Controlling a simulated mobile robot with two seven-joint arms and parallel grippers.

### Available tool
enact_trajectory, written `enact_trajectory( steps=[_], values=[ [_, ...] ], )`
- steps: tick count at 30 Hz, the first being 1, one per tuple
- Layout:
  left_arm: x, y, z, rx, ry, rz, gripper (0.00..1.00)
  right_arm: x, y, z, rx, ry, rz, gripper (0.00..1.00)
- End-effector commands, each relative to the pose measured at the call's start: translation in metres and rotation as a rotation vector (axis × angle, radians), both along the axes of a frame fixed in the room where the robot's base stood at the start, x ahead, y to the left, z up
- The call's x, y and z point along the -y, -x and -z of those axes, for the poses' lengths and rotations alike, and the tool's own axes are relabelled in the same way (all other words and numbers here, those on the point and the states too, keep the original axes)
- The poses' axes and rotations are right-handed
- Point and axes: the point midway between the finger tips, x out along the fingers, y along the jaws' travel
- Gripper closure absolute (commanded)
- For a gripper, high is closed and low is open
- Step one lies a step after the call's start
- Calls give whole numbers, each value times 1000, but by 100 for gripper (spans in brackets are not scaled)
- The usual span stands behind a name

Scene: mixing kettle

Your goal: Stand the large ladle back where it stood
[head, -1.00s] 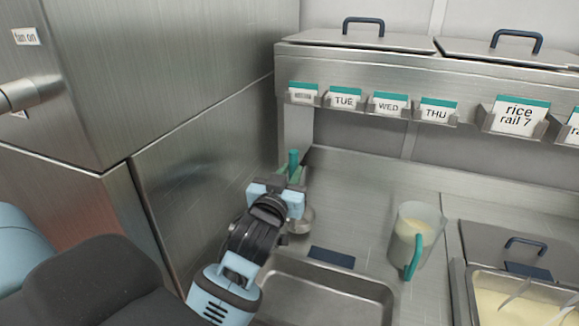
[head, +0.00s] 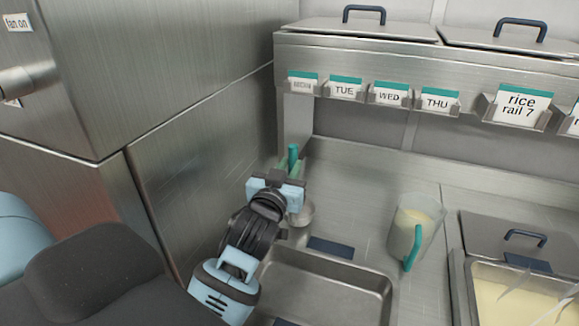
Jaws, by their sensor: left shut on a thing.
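The large ladle has a teal-green handle (head: 293,156) that stands nearly upright behind my left gripper (head: 276,186). The gripper is shut on the ladle, and its jaws and wrist hide the middle of the handle. A small round metal bowl (head: 302,214) shows just below and right of the jaws, close to the counter; it looks like the ladle's bowl. I cannot tell whether it touches the counter. My right gripper is not in view.
A steel tray (head: 385,290) lies in front, with a dark blue pad (head: 331,247) behind it. A clear jug (head: 416,228) with a teal handle stands right of the pad. A lidded pan (head: 515,240) is at the right. A steel wall (head: 200,170) is close on the left.

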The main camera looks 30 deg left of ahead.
Motion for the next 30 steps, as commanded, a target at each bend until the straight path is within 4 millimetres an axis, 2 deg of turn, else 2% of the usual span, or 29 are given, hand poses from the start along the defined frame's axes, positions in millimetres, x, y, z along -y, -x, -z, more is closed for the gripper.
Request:
enact_trajectory(
  steps=[8, 9, 15, 24, 30],
  values=[
    [0, 0, 5, 1, 0, 0, 100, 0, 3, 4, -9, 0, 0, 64],
    [0, 0, 5, 1, 0, 0, 78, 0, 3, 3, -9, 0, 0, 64],
    [0, 0, 4, 1, 0, 0, 55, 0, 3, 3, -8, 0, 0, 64],
    [0, 0, 5, -1, 0, 0, 55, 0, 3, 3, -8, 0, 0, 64],
    [6, 21, 9, -4, 2, 1, 55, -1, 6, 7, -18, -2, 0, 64]
  ],
)
